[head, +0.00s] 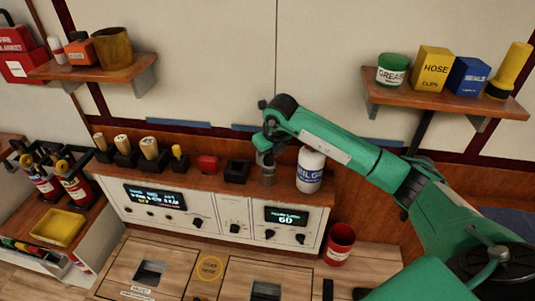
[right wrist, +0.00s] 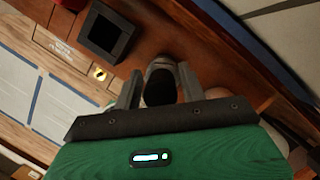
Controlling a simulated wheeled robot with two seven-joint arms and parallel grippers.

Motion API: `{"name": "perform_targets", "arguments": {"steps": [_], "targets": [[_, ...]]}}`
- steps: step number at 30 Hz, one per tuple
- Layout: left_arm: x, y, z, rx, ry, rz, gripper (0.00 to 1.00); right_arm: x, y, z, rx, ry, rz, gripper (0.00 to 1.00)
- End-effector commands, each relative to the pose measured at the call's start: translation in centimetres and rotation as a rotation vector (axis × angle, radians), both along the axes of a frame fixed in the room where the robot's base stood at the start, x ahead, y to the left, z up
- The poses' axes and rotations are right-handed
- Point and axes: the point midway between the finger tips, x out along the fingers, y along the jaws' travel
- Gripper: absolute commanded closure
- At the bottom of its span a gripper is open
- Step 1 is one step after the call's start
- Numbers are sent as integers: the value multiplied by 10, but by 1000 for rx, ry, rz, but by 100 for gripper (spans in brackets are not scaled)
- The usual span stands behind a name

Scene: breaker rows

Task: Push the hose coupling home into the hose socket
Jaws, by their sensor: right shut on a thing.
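My right gripper (head: 265,148) reaches in from the right and points down over the top of the wooden console. In the right wrist view, its two fingers (right wrist: 157,85) are shut on a dark, rounded piece (right wrist: 158,88), which I take to be the hose coupling. A grey cylindrical part (head: 267,173) shows directly under the gripper in the head view. Whether this is the coupling's lower end or the hose socket, and whether they touch, I cannot tell. My left gripper is not in view.
An empty black square holder (head: 236,171) stands just left of the gripper; it also shows in the right wrist view (right wrist: 106,34). A white bottle (head: 310,168) stands close on the right. A red block (head: 208,164) and several holders with wooden handles stand further left.

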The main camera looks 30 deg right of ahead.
Motion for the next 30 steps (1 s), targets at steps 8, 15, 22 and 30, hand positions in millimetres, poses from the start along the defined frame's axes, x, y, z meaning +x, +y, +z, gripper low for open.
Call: {"name": "perform_targets", "arguments": {"steps": [8,15,22,30], "targets": [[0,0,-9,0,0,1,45,0,0,-11,0,0,0,88],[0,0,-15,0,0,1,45,0,0,-20,0,0,0,88],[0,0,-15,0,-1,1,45,0,0,-21,0,0,0,33],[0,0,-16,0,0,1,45,0,0,-21,0,1,0,33]]}}
